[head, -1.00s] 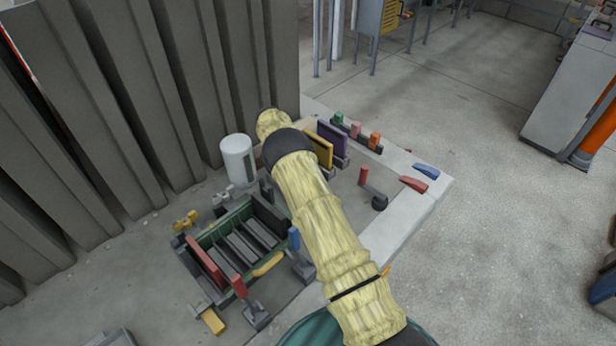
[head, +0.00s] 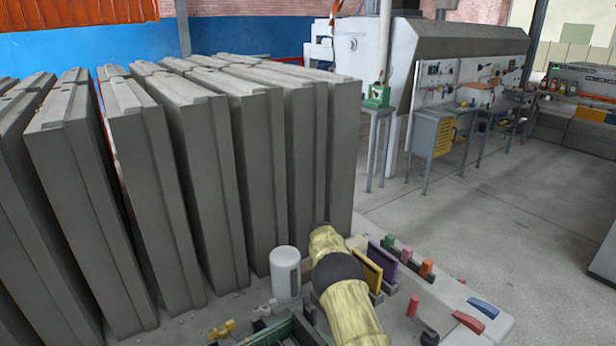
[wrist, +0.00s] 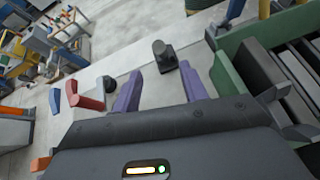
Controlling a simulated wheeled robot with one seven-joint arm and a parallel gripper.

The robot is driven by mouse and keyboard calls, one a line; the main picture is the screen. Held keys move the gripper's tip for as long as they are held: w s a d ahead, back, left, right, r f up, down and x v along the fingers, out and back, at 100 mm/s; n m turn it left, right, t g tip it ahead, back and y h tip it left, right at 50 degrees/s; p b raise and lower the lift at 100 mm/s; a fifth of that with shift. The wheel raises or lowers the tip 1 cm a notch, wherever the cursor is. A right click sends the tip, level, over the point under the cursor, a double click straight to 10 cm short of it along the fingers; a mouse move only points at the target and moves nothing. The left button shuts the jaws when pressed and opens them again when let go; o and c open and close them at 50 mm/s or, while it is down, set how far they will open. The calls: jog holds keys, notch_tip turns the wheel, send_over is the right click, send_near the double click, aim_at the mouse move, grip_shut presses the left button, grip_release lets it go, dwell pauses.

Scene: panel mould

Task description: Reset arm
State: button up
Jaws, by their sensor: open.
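My gripper (wrist: 157,88) shows in the wrist view as two purple fingers, spread apart with nothing between them. A dark post-like piece (wrist: 164,55) stands on the pale table beyond the fingertips. The green panel mould (wrist: 233,57) with dark slats is to the right of the fingers, apart from them. In the head view my arm, in a yellow sleeve, reaches up from the bottom edge over the table, and my gripper is hidden there. Only part of the mould (head: 270,338) shows at the bottom edge.
A white cylinder (head: 286,273) stands left of my arm. Yellow (head: 367,271) and purple (head: 389,266) plates stand right of it. Red (head: 468,321) and blue (head: 484,307) wedges lie near the table's right edge. Tall grey panels (head: 215,170) line the left. Open floor lies right.

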jog(key=s+d+r+m+t+y, duration=0.2)
jog(key=s+r+t+y, duration=0.1)
jog(key=s+r+t, duration=0.35)
jog(key=s+a+r+m+t+y, duration=0.1)
jog(key=s+r+t, duration=0.1)
jog(key=s, duration=0.5)
jog(key=s+a+r+t+y, duration=0.1)
jog(key=s+t, duration=0.3)
jog(key=s, duration=0.4)
jog(key=shift+s+a+r+m+t, duration=0.3)
jog(key=shift+r+m+t, duration=0.1)
jog(key=shift+r, duration=0.15)
